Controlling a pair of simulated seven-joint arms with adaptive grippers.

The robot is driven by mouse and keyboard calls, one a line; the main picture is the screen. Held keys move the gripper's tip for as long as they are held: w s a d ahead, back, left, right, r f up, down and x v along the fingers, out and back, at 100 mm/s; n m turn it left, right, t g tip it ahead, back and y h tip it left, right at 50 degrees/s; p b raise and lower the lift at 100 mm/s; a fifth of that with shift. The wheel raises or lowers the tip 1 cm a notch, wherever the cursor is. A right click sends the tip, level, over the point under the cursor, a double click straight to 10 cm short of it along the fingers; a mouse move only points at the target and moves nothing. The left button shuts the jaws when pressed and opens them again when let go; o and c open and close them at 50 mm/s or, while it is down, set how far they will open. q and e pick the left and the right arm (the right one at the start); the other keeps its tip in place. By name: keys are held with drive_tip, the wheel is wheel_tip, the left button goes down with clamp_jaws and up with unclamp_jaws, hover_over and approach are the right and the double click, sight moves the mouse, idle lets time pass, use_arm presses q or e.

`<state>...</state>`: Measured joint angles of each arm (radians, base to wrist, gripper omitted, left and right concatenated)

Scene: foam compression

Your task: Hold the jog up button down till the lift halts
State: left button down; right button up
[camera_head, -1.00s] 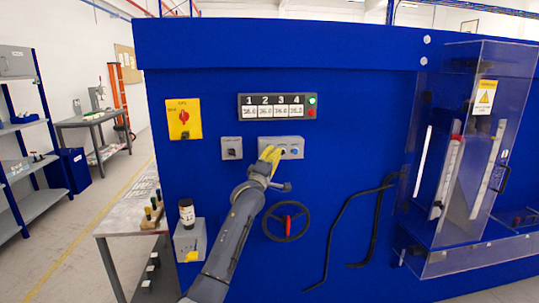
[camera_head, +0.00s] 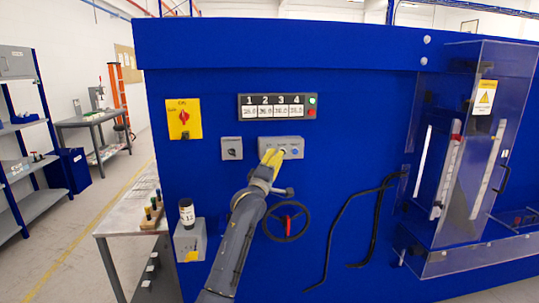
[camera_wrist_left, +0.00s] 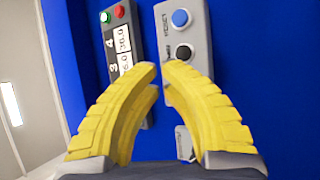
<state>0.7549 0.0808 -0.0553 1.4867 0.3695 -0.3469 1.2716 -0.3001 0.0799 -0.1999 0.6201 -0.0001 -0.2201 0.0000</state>
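The grey button box (camera_head: 297,142) is mounted on the blue machine front. It carries a blue button (camera_wrist_left: 181,18) and a black button (camera_wrist_left: 184,52); lettering beside the blue one seems to read RESET. My left gripper (camera_head: 270,158) is in front of the box's left part and hides it. In the left wrist view, its curved yellow fingers (camera_wrist_left: 160,72) are drawn together with only a thin gap at the tips, and nothing shows between them. One tip overlaps the box edge beyond the black button. I cannot tell whether it touches a button. My right gripper is out of view.
Above is a numbered display (camera_head: 277,107) with a green and a red light. A smaller switch box (camera_head: 232,148) sits left, a handwheel (camera_head: 286,222) below. Black bent bars (camera_head: 345,205) and a clear guard (camera_head: 465,120) stand to the right.

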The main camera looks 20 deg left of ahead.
use_arm(q)
drive_tip(key=shift+s+d, duration=0.3)
drive_tip(key=shift+s, duration=0.35)
drive_tip(key=shift+s+d, duration=0.25)
drive_tip(key=shift+s, duration=0.35)
